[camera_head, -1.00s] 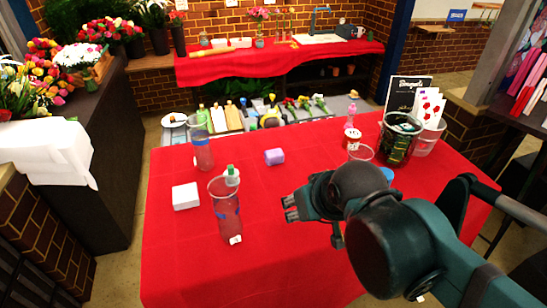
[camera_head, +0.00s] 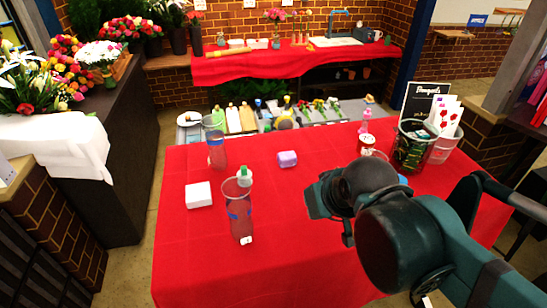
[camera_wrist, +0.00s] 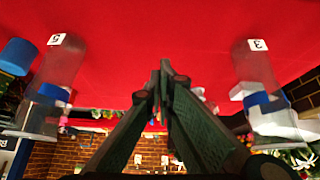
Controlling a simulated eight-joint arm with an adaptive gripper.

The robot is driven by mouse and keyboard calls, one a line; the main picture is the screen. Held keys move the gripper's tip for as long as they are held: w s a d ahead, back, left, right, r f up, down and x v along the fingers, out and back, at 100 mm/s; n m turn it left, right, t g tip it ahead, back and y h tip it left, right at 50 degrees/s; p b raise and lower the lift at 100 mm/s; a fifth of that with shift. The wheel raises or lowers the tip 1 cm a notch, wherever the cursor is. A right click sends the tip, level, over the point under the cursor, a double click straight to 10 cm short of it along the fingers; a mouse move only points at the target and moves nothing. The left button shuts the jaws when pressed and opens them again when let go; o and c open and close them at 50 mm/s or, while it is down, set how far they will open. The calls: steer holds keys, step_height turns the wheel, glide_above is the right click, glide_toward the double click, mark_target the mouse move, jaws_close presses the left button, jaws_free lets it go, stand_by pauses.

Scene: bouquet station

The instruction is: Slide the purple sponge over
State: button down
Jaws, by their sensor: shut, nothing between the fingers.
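The small purple sponge (camera_head: 287,158) lies on the red-covered table, near the middle of its far half in the head view. My gripper (camera_head: 315,200) is held over the table, nearer to me and a little to the right of the sponge in the picture, apart from it. In the wrist view my gripper (camera_wrist: 165,75) has its two fingers brought together at the tips, with nothing between them. I cannot make out the sponge in the wrist view.
A clear vase with blue bands (camera_head: 238,208) and a white block (camera_head: 199,195) stand left of my gripper. Another clear vase (camera_head: 215,148) stands farther left. A dark bucket (camera_head: 411,148) is at the right. Red cloth around the sponge is clear.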

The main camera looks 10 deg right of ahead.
steer(key=w+a+r+n+g+p, duration=0.2)
steer(key=w+r+n+p, duration=0.25)
steer(key=w, duration=0.35)
steer(key=w+a+r+n+g+p, duration=0.1)
steer(key=w+r+n+p, duration=0.3)
steer(key=w, duration=0.5)
steer(key=w+a+f+n+g+p, duration=0.2)
steer(key=w+f+n+p, duration=0.2)
steer(key=w, duration=0.4)
steer(key=w+a+f+n+g+p, duration=0.2)
steer(key=w+a+f+n+p, duration=0.1)
steer(key=w+f+n+p, duration=0.1)
steer(key=w+n+p, duration=0.1)
steer(key=w+p, duration=0.1)
steer(key=w, duration=0.1)
steer(key=shift+w, duration=0.4)
steer(key=shift+f, duration=0.15)
